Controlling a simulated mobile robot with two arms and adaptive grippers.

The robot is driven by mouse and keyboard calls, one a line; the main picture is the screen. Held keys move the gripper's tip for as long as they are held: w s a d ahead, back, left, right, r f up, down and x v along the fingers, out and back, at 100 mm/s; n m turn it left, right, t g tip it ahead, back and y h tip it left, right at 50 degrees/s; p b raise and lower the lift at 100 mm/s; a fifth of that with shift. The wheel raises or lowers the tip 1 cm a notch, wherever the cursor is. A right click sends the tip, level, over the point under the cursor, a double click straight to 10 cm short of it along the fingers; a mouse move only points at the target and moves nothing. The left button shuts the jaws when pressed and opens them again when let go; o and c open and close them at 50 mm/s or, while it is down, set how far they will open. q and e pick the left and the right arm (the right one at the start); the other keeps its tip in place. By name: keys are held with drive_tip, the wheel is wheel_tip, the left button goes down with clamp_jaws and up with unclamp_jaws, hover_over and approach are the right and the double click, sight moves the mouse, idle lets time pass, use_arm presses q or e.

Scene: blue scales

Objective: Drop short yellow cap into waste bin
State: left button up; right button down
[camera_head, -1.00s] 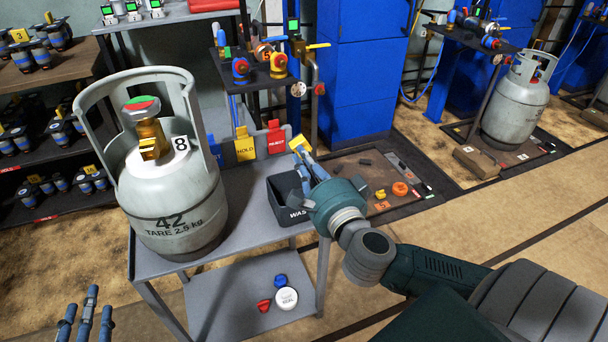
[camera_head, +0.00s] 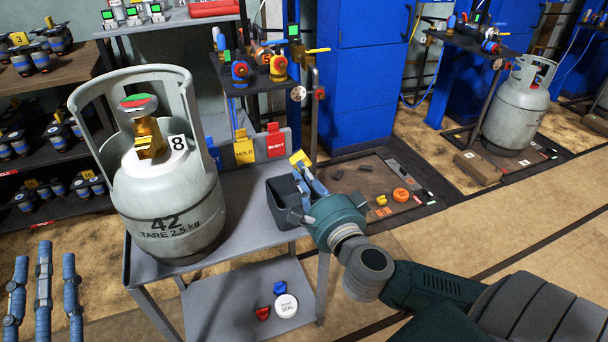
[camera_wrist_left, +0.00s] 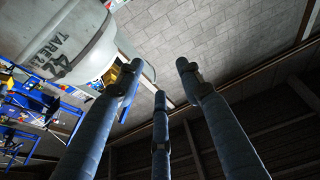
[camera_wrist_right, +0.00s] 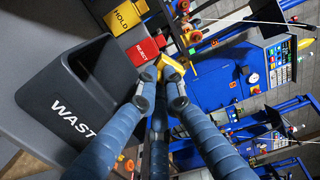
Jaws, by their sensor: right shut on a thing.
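The short yellow cap (camera_head: 299,157) is in the fingertips of my right gripper (camera_head: 304,168), which is shut on it. In the right wrist view the cap (camera_wrist_right: 169,68) shows between the fingertips. The dark grey waste bin (camera_head: 284,205) stands on the right edge of the grey cart; its open top and white lettering show in the right wrist view (camera_wrist_right: 62,112). The cap is above and beside the bin, to the right of its opening in that view. My left gripper (camera_head: 44,255) is at the lower left, its fingers spread and empty, also in the left wrist view (camera_wrist_left: 158,85).
A grey gas cylinder (camera_head: 165,205) stands on the cart (camera_head: 235,240) left of the bin. Yellow HOLD (camera_head: 244,150) and red REJECT (camera_head: 275,142) signs stand behind the bin. Red, blue and white caps lie on the lower shelf. A blue cabinet (camera_head: 365,80) stands behind.

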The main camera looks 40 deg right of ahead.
use_arm(q)
drive_tip(key=shift+f, duration=0.1)
use_arm(e)
drive_tip(key=shift+f, duration=0.15)
drive_tip(key=shift+f, duration=0.45)
drive_tip(key=c, duration=1.9)
unclamp_jaws()
use_arm(q)
drive_tip(key=shift+w+f+g+y, duration=0.2)
drive_tip(key=shift+f+g+y, duration=0.1)
drive_tip(key=shift+f, duration=0.3)
use_arm(e)
drive_tip(key=shift+o, duration=0.2)
drive_tip(key=shift+r, duration=0.1)
